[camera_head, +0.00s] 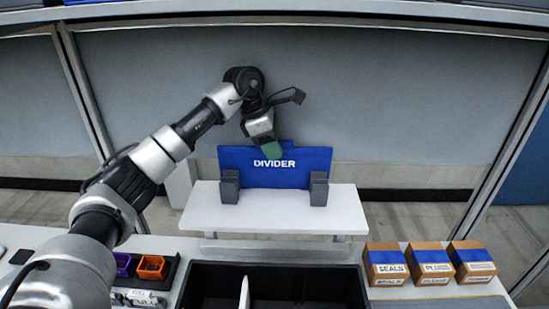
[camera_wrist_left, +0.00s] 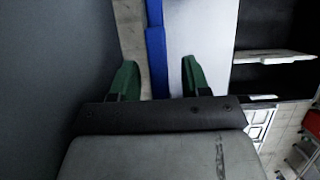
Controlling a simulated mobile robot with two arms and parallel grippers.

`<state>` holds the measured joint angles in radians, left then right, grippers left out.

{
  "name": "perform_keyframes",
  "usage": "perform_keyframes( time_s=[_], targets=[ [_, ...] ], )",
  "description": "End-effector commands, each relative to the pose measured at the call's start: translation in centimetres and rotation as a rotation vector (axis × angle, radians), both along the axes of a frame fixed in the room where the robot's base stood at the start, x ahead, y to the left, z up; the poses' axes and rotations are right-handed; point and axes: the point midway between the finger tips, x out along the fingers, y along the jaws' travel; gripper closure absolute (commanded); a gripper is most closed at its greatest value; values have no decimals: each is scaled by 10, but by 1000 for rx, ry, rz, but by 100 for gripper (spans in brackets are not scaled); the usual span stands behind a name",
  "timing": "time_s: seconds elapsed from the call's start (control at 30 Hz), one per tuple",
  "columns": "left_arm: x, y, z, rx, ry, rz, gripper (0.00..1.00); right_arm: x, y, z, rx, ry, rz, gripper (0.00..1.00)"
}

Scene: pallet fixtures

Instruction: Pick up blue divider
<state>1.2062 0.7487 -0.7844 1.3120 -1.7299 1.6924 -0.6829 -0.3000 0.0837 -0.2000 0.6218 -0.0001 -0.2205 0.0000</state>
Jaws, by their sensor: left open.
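The blue divider (camera_head: 265,179), a flat panel lettered "DIVIDER", stands upright between two dark grey holders on a white shelf. One green finger overlaps the front of the panel in the head view; the other is hidden. My right gripper is not in view.
The grey holders (camera_head: 229,187) (camera_head: 319,189) flank the divider on the white shelf (camera_head: 275,215). A black bin (camera_head: 215,272) with a white partition is in front. Several cardboard boxes (camera_head: 387,266) stand at right.

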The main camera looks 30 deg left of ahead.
Motion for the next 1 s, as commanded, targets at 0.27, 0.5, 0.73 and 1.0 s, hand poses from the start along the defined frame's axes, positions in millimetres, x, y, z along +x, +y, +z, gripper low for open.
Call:
perform_keyframes(
  time_s=[0.27,0.5,0.73,1.0],
  targets=[
    [1,-3,-8,0,0,-1,53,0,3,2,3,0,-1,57],
    [1,-3,-8,0,0,-1,82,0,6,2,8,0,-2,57],
    [1,-2,-7,0,0,-1,100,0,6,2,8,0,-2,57],
    [1,-2,-6,0,-2,-1,100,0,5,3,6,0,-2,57]
  ],
)
